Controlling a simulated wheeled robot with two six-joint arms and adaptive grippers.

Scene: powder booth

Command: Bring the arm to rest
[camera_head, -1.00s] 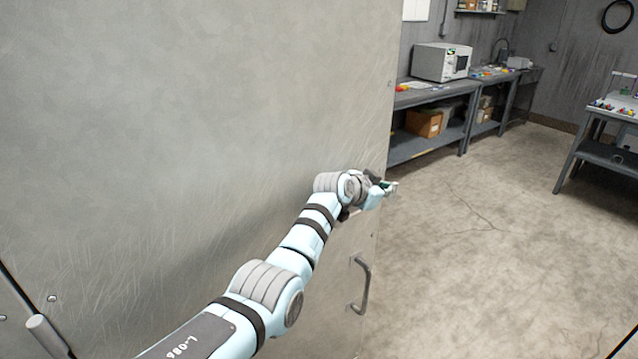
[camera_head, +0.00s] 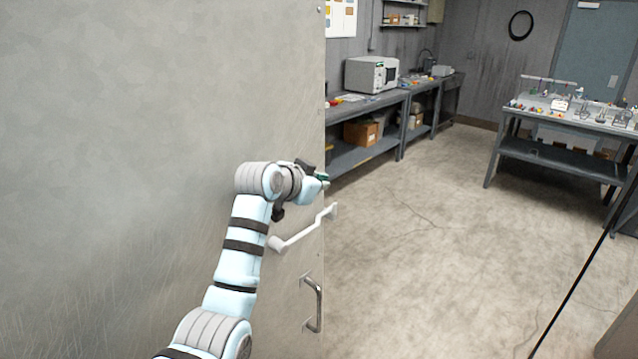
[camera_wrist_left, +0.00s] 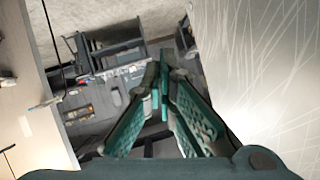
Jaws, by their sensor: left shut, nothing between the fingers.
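My left arm reaches up from the bottom of the head view, in front of a large grey panel (camera_head: 120,150). My left gripper (camera_head: 323,180) is at the panel's right edge, with its small green fingers pointing right. In the left wrist view the green fingers (camera_wrist_left: 160,75) come together at their tips, with nothing seen between them. A pale bar handle (camera_head: 305,235) is just below the gripper, and a metal pull handle (camera_head: 318,304) is lower on the panel. My right gripper is not in view.
A grey workbench (camera_head: 365,108) with a white instrument (camera_head: 371,74) runs along the back wall. Another table (camera_head: 545,155) with small items stands at the right. The concrete floor (camera_head: 430,250) between is clear. The scratched panel is close beside the gripper in the wrist view (camera_wrist_left: 260,70).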

